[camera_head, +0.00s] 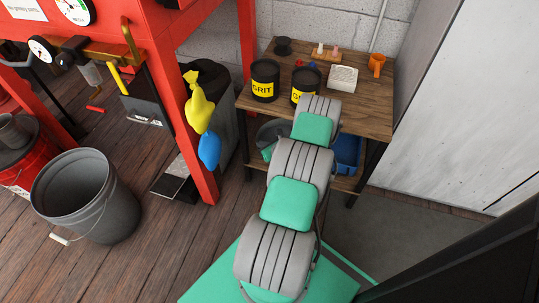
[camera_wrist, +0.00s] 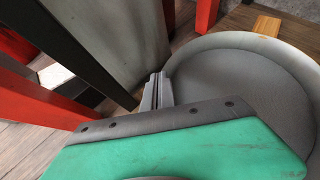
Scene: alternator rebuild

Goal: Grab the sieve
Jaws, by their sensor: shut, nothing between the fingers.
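A round, shallow grey pan with a pale raised rim, which looks like the sieve (camera_wrist: 255,85), fills the right of the wrist view. Its mesh cannot be made out. In the head view, the sieve (camera_head: 271,131) shows partly on the shelf below the wooden table top, with my arm covering much of that area. My gripper (camera_wrist: 160,78) is shut and empty. Its fingertips are close to the left edge of the sieve's rim; I cannot tell whether they touch it. In the head view the fingers are hidden.
The wooden table (camera_head: 350,112) stands over the lower shelf and bears two black grit tins (camera_head: 264,82), a white box (camera_head: 343,78) and an orange cup (camera_head: 376,65). A blue bin (camera_head: 347,152) is right on the shelf. A red frame post (camera_head: 190,140) stands left.

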